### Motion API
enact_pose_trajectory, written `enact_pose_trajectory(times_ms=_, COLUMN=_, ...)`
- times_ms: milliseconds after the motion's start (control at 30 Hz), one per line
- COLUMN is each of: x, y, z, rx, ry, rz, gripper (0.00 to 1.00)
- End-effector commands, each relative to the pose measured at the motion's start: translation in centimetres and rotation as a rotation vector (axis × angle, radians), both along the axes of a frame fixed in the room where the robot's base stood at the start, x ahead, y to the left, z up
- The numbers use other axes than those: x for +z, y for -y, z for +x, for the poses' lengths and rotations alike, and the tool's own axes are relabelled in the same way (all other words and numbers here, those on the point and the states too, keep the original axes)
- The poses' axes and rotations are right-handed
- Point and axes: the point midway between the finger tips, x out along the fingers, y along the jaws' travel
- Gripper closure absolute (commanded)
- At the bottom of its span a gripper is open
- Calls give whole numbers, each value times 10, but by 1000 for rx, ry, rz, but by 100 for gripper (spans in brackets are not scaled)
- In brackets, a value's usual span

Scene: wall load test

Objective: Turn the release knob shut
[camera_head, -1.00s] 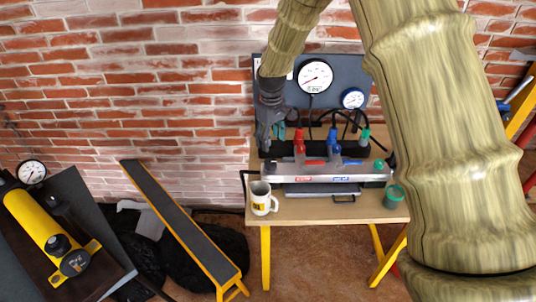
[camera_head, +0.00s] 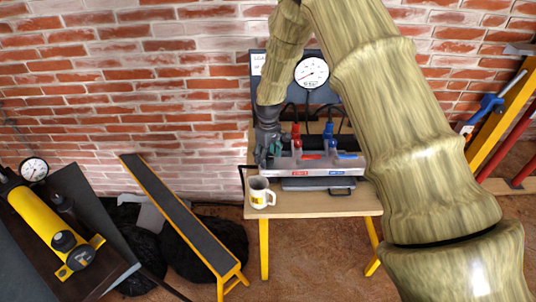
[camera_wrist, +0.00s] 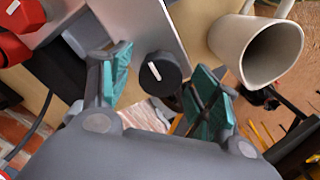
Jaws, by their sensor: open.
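A round black knob (camera_wrist: 158,74) with a white pointer line shows in the wrist view at the end of a silver manifold block (camera_wrist: 135,20). My gripper (camera_wrist: 161,86) is open, with its teal finger pads on either side of the knob; I cannot tell whether either pad touches it. In the head view my gripper (camera_head: 268,152) is at the left end of the manifold (camera_head: 320,170), and the knob is hidden there.
A white mug (camera_head: 260,194) stands on the table (camera_head: 310,207) close to my gripper, and shows large in the wrist view (camera_wrist: 255,48). Red (camera_head: 297,138) and blue (camera_head: 328,136) fittings rise from the manifold. A gauge (camera_head: 311,72) is behind. My arm covers the table's right side.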

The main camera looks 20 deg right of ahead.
Motion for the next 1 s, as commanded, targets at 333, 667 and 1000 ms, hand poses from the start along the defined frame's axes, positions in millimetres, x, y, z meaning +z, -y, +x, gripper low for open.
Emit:
enact_pose_trajectory(times_ms=333, x=-2, y=0, z=0, rx=0, ry=0, rz=0, gripper=42)
enact_pose_trajectory(times_ms=667, x=-2, y=0, z=0, rx=0, ry=0, rz=0, gripper=85)
enact_pose_trajectory(times_ms=1000, x=-2, y=0, z=0, rx=-76, ry=0, rz=-1, gripper=85)
